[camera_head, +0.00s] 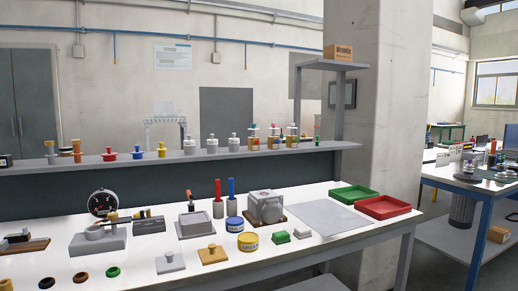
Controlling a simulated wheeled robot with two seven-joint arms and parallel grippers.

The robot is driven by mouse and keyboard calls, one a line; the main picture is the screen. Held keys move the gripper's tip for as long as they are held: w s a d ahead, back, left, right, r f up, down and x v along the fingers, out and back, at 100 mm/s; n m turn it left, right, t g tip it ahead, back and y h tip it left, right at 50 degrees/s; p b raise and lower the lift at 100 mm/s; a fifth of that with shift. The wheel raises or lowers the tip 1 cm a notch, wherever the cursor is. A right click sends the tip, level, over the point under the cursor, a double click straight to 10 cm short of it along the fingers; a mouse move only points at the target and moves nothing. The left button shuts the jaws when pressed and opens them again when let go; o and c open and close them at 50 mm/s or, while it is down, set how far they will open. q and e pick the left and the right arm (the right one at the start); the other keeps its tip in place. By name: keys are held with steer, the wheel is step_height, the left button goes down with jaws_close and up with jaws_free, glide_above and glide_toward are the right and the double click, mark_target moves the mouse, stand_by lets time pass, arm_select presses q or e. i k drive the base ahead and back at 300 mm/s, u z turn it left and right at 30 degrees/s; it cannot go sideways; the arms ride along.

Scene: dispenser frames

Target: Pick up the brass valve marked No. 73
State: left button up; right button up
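Several small brass-coloured pieces with coloured tops stand near the right end of the raised shelf; one brass-coloured piece (254,143) is the leftmost of them. They look like valves, but any number marks are too small to read, so I cannot tell which is No. 73. A brown-orange piece (77,150) stands near the shelf's left end. Neither of my grippers is in view.
The white workbench (310,249) holds a dial gauge (102,203), a grey housing (266,206), a yellow tin (248,242), a green tray (353,194) and a red tray (384,207). The shelf (130,160) runs along its back. A grey mat (321,217) lies bare.

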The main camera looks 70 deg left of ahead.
mark_target(251, 146)
steer(key=u, duration=0.95)
steer(key=i, duration=1.3)
steer(key=u, duration=1.25)
steer(key=i, duration=0.7)
steer(key=u, duration=0.3)
